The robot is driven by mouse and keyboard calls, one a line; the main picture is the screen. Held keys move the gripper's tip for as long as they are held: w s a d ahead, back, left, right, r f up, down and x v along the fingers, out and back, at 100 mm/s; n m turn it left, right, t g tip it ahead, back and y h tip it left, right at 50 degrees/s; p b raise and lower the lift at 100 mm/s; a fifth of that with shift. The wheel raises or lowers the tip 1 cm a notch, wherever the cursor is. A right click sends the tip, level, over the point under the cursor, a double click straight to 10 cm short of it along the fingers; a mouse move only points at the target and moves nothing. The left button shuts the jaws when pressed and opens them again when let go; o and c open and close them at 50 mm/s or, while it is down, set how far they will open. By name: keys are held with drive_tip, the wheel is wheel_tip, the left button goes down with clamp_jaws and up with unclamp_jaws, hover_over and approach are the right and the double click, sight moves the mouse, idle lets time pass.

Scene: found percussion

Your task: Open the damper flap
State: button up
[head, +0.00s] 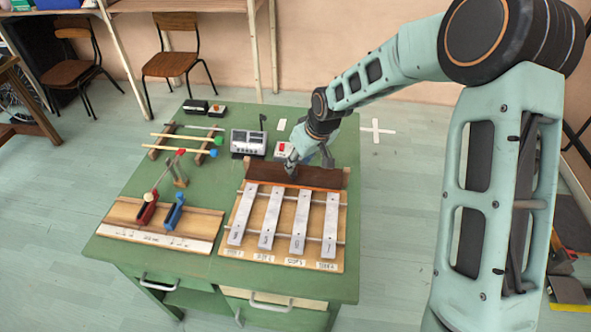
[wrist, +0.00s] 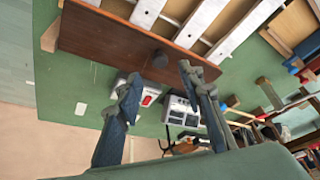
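The damper flap, a dark brown board (head: 325,176), stands along the far end of the metal-bar instrument (head: 252,257), with an orange strip along its lower edge. Its angle is hard to judge. The bars in front of it are uncovered. My gripper (head: 291,166) is at the board's far upper edge. Contact with the board cannot be told.
A grey box with dials (head: 248,142) and a small box with a red button (head: 283,149) stand close behind the board. Mallets (head: 185,140) lie on a rack at the back left. A wooden base with red and blue clamps (head: 160,215) is at the front left.

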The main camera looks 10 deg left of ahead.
sight(295, 174)
drive_tip(key=shift+x, duration=3)
clamp_jaws()
